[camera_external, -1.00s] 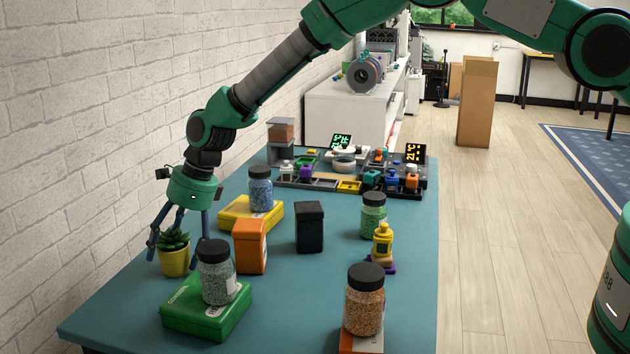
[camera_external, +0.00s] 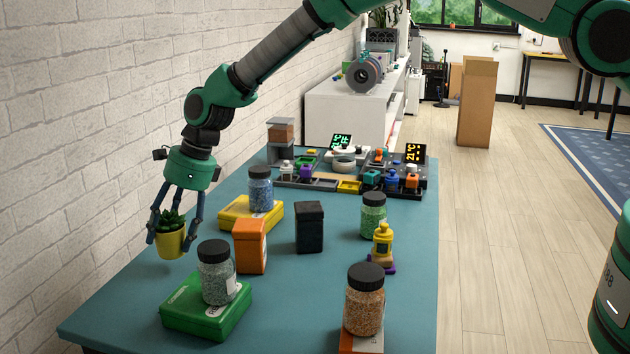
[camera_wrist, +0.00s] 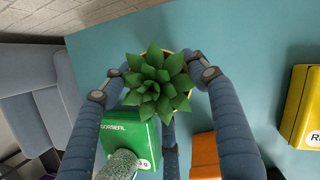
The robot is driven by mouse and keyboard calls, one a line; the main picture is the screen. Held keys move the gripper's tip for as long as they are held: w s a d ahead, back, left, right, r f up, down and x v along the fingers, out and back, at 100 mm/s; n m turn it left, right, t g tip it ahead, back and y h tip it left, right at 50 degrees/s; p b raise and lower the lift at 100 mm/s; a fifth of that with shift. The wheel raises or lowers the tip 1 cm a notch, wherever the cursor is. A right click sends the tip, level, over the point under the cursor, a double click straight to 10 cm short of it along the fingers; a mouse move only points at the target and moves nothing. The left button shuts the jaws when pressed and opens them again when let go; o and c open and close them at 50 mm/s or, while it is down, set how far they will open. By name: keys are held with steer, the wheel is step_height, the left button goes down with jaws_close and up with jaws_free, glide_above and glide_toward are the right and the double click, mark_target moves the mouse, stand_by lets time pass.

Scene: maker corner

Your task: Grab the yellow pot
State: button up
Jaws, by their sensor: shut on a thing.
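The yellow pot (camera_external: 170,243) holds a green succulent (camera_external: 171,220) and is at the left side of the table in the external view. My gripper (camera_external: 172,232) is above it with its fingers down around the pot, shut on it. The pot looks upright and raised a little above the table. In the wrist view the succulent (camera_wrist: 157,82) fills the middle between my fingers and hides most of the pot; only a bit of yellow rim (camera_wrist: 186,57) shows.
A green box (camera_external: 206,308) with a jar (camera_external: 216,275) on it stands in front of the pot. An orange container (camera_external: 250,247), a black container (camera_external: 309,228) and a yellow box (camera_external: 238,212) stand to the right. The brick wall (camera_external: 80,130) is close on the left.

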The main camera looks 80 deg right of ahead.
mark_target(165, 216)
steer(key=shift+r+p, duration=0.3)
steer(key=shift+r, duration=2.5)
